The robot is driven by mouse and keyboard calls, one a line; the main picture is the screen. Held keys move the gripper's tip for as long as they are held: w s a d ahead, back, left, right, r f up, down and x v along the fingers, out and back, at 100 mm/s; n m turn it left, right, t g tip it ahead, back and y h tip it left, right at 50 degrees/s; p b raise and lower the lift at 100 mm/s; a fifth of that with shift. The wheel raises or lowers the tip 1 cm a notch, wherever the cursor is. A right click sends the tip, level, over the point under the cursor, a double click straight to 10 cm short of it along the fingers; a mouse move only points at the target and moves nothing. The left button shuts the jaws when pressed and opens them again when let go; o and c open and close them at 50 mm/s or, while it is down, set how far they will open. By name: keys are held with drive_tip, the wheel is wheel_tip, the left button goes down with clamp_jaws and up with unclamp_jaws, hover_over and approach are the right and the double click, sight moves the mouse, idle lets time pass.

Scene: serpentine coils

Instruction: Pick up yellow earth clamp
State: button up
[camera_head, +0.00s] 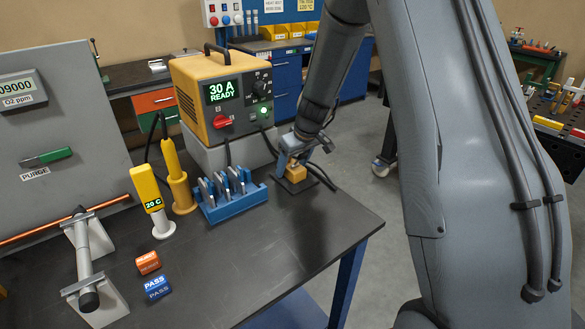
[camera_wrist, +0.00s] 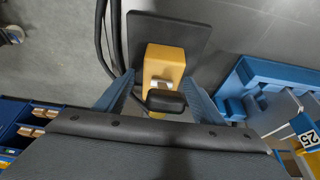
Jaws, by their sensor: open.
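The yellow earth clamp (camera_head: 296,172) sits on a small dark square plate (camera_head: 295,187) on the bench, right of the blue rack. In the wrist view the clamp (camera_wrist: 165,62) is a yellow block with a pale metal piece and a black knob-like part at its near end. My gripper (camera_head: 292,150) is over it, pointing down. In the wrist view my gripper (camera_wrist: 160,84) is open, with one blue-grey finger on each side of the clamp's near end. I cannot tell whether either finger touches it.
A blue rack (camera_head: 232,206) with grey pieces stands left of the clamp. The yellow welding power unit (camera_head: 222,95) is behind it. Dark cables (camera_wrist: 108,35) run close beside the clamp's plate. The bench front (camera_head: 290,245) is clear.

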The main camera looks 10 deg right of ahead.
drive_tip(key=shift+f, duration=0.1)
clamp_jaws()
drive_tip(key=shift+w, duration=0.1)
idle(0.3)
